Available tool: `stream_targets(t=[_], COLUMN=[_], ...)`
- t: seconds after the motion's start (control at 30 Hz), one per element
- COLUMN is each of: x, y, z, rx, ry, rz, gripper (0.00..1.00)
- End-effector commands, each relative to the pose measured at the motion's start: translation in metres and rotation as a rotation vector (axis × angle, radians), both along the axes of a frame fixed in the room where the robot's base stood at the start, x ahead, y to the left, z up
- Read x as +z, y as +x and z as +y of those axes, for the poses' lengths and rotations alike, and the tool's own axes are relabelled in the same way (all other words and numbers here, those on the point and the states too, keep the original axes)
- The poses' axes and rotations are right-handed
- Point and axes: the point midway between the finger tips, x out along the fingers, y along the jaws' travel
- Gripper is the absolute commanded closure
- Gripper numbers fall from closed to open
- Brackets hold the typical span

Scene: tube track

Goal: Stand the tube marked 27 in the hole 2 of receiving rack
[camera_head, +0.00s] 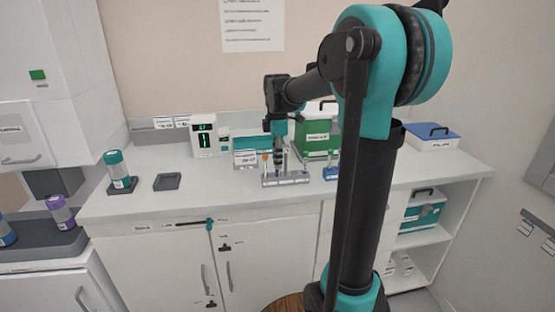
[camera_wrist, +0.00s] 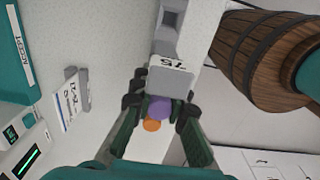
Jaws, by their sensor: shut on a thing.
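In the head view my gripper (camera_head: 279,157) hangs pointing down over a pale low rack (camera_head: 292,180) on the counter. In the wrist view its dark fingers (camera_wrist: 160,92) are shut on a tube. Between them show a purple piece (camera_wrist: 159,108), an orange piece (camera_wrist: 152,126) and a grey block with a marked white label (camera_wrist: 172,63). I cannot tell which of these belong to the held tube, nor read its number surely. An orange-topped tube (camera_head: 265,158) stands at the rack's left. Hole numbers are not readable, and the fingers hide part of the rack.
A small blue holder (camera_head: 331,172) stands right of the rack. A green box (camera_head: 315,139) and a white device (camera_head: 203,136) stand behind. A teal-capped bottle (camera_head: 116,168) and a dark tray (camera_head: 168,181) are on the left. The counter between tray and rack is clear.

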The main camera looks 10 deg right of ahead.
Motion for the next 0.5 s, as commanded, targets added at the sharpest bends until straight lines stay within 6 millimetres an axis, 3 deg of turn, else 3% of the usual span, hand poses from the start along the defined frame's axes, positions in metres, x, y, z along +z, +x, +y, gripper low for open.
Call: stream_targets(t=[0.5], x=[-0.0084], y=[0.0000], z=[0.0000], rx=[0.000], ry=[0.000], rz=[0.000], gripper=[1.00])
